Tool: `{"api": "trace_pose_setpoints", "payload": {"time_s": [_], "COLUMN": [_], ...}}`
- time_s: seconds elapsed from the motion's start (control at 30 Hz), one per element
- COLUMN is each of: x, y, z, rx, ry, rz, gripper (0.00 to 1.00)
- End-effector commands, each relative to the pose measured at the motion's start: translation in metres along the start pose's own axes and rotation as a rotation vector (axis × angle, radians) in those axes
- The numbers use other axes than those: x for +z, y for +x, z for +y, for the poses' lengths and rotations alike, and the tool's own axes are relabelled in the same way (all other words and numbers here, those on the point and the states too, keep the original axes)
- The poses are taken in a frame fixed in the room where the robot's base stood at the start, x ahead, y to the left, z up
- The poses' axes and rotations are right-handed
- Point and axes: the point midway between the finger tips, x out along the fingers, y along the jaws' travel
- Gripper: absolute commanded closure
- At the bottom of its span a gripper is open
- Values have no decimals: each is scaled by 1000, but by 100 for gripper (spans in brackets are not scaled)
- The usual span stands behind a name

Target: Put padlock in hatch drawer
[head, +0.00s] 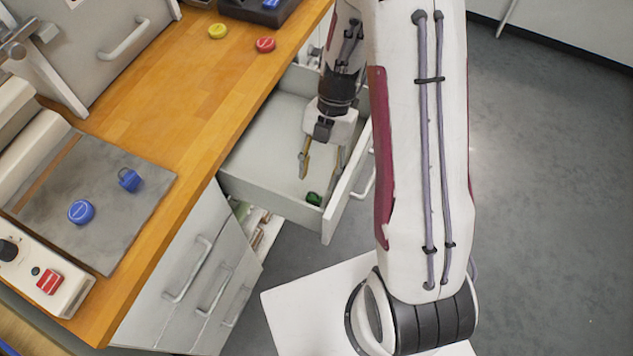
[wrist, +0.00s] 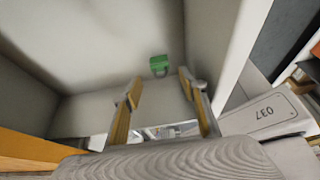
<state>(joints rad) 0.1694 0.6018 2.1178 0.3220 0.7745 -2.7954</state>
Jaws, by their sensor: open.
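The open drawer (head: 268,202) is light grey and sticks out from under the wooden worktop. A small green padlock (head: 314,198) lies inside it near the front corner. In the wrist view the green padlock (wrist: 158,62) shows its shackle and sits beyond my fingertips, apart from them. My gripper (head: 320,172) points down into the drawer, open with nothing between its fingers. Its two yellowish fingers (wrist: 160,88) are spread in the wrist view. A blue padlock (head: 130,180) is on the grey mat on the worktop.
A blue disc (head: 81,211) lies on the grey mat (head: 110,225). Yellow (head: 218,31) and red (head: 265,45) discs lie near a dark tray (head: 245,12). The drawer walls surround my gripper closely.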

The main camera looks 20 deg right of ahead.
Motion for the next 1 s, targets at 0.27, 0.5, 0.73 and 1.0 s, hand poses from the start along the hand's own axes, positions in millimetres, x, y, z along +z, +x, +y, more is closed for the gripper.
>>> {"api": "trace_pose_setpoints", "payload": {"time_s": [0.27, 0.5, 0.73, 1.0], "x": [1, 0, 0, 0], "y": [-40, -58, -60, -59], "z": [0, 0, 0, 0], "rx": [3, 2, 1, 1], "ry": [0, 0, 0, 0], "rz": [-3, -1, 0, 0], "gripper": [57, 57, 57, 57]}}
